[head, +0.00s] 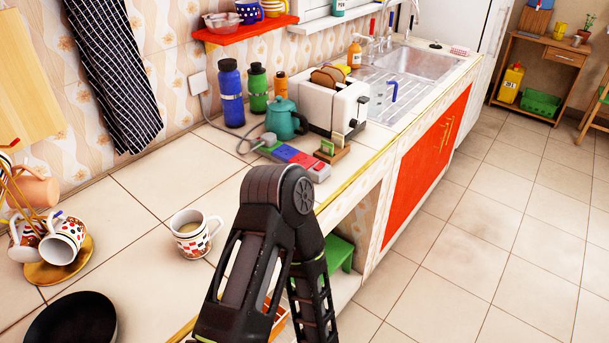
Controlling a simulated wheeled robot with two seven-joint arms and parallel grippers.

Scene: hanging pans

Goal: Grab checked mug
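A white mug (192,238) with a band of small coloured check-like patches stands upright on the tiled counter (140,262). It has a light brown drink-like fill. More white mugs with red and dark patterns (63,239) hang tilted on a gold mug stand (60,271) at the left; their patterns are too small to be sure of. One of my arms rises from the bottom middle, bends at a dark joint and goes down again, to the right of the standing mug and apart from it. Neither gripper shows.
A black pan (72,322) lies at the lower left. A teal kettle (285,119), a toaster (334,107) and bottles (231,92) stand farther back. A red shelf (246,31) holds more mugs. The counter around the standing mug is mostly clear.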

